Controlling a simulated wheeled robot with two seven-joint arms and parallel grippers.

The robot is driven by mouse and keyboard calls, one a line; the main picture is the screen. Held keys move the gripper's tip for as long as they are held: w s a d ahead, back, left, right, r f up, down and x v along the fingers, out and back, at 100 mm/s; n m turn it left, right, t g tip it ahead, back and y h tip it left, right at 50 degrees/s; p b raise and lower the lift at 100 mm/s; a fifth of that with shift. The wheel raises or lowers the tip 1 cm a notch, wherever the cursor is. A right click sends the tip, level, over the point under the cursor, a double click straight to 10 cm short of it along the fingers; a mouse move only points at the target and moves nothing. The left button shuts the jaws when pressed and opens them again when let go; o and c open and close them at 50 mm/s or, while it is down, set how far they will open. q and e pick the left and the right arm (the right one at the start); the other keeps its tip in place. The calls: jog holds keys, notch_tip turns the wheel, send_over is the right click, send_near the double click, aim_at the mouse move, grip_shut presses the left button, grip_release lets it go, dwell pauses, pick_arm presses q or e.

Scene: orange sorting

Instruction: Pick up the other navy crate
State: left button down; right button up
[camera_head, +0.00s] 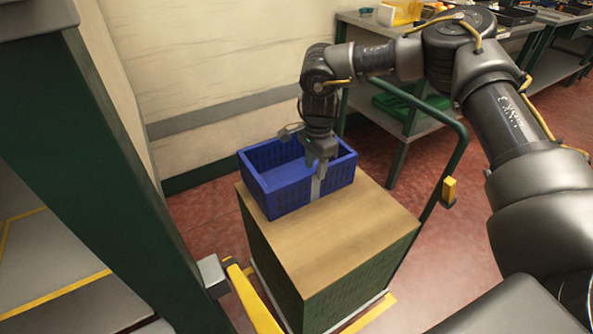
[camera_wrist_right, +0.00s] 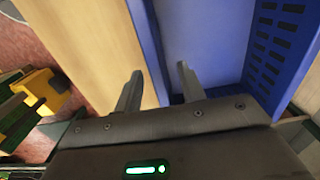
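A navy-blue crate (camera_head: 282,196) with slotted walls stands upright on a wooden-topped stand (camera_head: 345,235) and looks empty. My right gripper (camera_head: 319,178) points down at the crate's near right wall. In the right wrist view, the open fingers of the right gripper (camera_wrist_right: 158,75) straddle the rim of the crate (camera_wrist_right: 152,45). One finger is outside over the wood and the other is inside the crate. A gap shows between the fingers and the wall. My left gripper is not in view.
A green rail (camera_head: 451,172) with a yellow fitting rises at the stand's right side. A pale wall (camera_head: 200,80) is behind, and a dark green post (camera_head: 110,170) is at left. The wooden top is bare in front of the crate. Workbenches (camera_head: 415,125) stand at the back right.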

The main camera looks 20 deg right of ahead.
aim_at(314, 179)
jog(key=f, duration=0.5)
jog(key=shift+s+a, duration=0.15)
jog(key=shift+s, duration=0.1)
grip_shut()
